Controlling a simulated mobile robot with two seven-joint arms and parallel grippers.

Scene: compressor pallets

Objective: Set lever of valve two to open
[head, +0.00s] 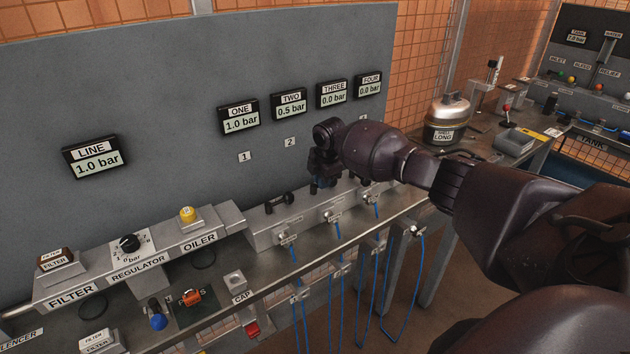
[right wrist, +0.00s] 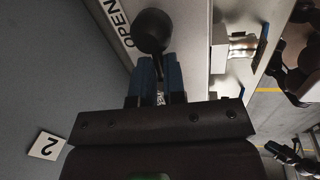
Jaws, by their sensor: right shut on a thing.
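My right gripper (head: 325,187) is at the manifold block below the number 2 plate (head: 290,142). In the right wrist view its two blue fingers (right wrist: 158,78) are shut on the lever of valve two (right wrist: 152,32), whose dark rounded end shows beyond the fingertips. An OPEN label (right wrist: 119,22) lies right beside that end. In the head view my gripper hides this lever, so its exact angle is hard to tell. The TWO display (head: 290,105) reads 0.5 bar. My left gripper is not in view.
Lever one (head: 279,203) is to the left on the same manifold (head: 262,238). Blue hoses (head: 388,280) hang from the front fittings. The regulator unit (head: 140,262) stands left, a metal pot (head: 447,118) right. The grey panel (head: 190,90) rises close behind.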

